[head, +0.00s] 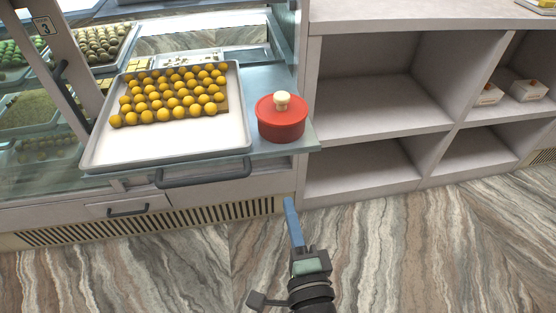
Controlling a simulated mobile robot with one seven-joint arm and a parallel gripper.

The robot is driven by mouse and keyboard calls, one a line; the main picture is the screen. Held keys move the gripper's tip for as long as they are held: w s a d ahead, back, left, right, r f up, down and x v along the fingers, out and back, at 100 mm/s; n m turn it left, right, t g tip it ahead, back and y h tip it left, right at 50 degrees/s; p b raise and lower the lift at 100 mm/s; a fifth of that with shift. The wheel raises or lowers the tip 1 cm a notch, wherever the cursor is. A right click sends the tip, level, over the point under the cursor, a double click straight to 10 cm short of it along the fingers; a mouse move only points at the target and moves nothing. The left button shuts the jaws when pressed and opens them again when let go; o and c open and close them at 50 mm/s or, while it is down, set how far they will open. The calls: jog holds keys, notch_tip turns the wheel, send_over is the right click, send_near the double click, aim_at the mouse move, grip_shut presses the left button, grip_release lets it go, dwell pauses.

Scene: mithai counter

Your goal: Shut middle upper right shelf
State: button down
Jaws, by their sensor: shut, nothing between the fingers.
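A blue-grey shelf (295,150) sticks out from the display counter towards me, at the upper left of the head view. A dark bar handle (203,173) runs along its front edge. On the shelf lie a metal tray (175,158) with rows of orange-yellow sweet balls (172,95) and, to its right, a red lidded pot (281,120) with a cream knob. My gripper (290,204) is shut and empty. In the picture it shows below the shelf's front right corner, to the right of the handle, apart from it.
An open, pale shelving unit (375,125) stands to the right, with small white boxes (528,90) in a far compartment. A glass case with trays of sweets (100,42) is at the left. A drawer handle (128,211) sits low. The striped floor in front is clear.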

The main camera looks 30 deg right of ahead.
aim_at(275, 154)
jog(key=x, duration=1.1)
jog(key=shift+w+p, duration=0.2)
jog(key=shift+p, duration=0.15)
